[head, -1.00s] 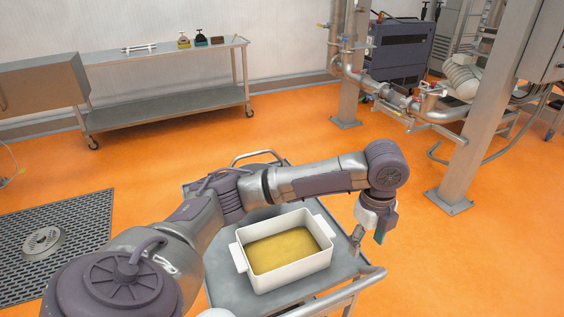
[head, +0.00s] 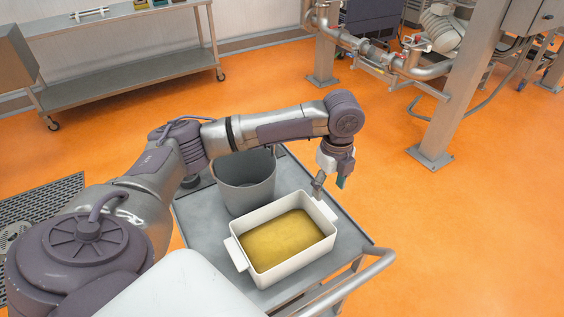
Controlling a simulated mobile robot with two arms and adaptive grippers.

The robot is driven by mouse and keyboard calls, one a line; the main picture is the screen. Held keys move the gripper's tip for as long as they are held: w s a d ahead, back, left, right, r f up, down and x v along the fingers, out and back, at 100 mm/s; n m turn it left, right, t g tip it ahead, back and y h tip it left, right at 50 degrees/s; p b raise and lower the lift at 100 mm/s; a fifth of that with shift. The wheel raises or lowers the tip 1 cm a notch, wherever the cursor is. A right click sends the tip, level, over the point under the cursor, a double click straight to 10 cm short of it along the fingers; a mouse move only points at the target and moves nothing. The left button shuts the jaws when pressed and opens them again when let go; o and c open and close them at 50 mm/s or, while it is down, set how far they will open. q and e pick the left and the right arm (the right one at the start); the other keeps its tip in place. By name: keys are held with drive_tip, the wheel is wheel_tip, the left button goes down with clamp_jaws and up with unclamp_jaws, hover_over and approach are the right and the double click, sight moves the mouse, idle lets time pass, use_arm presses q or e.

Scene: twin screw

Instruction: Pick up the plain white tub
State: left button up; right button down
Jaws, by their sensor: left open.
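A white rectangular tub (head: 290,264) with a handle at each end stands upright on a grey cart top (head: 205,258). It holds a yellow material. My left gripper (head: 330,187) points down near the tub's far right end, by the handle there. Its fingers are apart with nothing between them. I cannot tell whether a finger touches the handle. My right gripper is not in view.
A grey bucket (head: 245,185) stands on the cart just behind the tub, partly behind my left arm. The cart has a tubular rail (head: 345,285) at the near right. Open orange floor lies to the right.

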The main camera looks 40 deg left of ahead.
sight(324, 208)
use_arm(q)
wheel_tip(324, 208, down, 2)
drive_tip(key=shift+a+f, duration=0.1)
drive_tip(key=shift+f, duration=0.1)
drive_tip(key=shift+a+f, duration=0.1)
drive_tip(key=shift+f, duration=0.45)
drive_tip(key=f, duration=0.1)
drive_tip(key=f+p, duration=0.1)
drive_tip(key=f, duration=0.1)
drive_tip(key=shift+s+f, duration=0.25)
drive_tip(key=shift+s, duration=0.15)
drive_tip(key=shift+f, duration=0.5)
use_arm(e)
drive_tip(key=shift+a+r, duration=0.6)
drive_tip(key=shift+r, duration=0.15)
use_arm(q)
drive_tip(key=c, duration=0.5)
clamp_jaws()
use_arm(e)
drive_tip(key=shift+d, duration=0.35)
use_arm(q)
drive_tip(key=shift+w+r, duration=0.1)
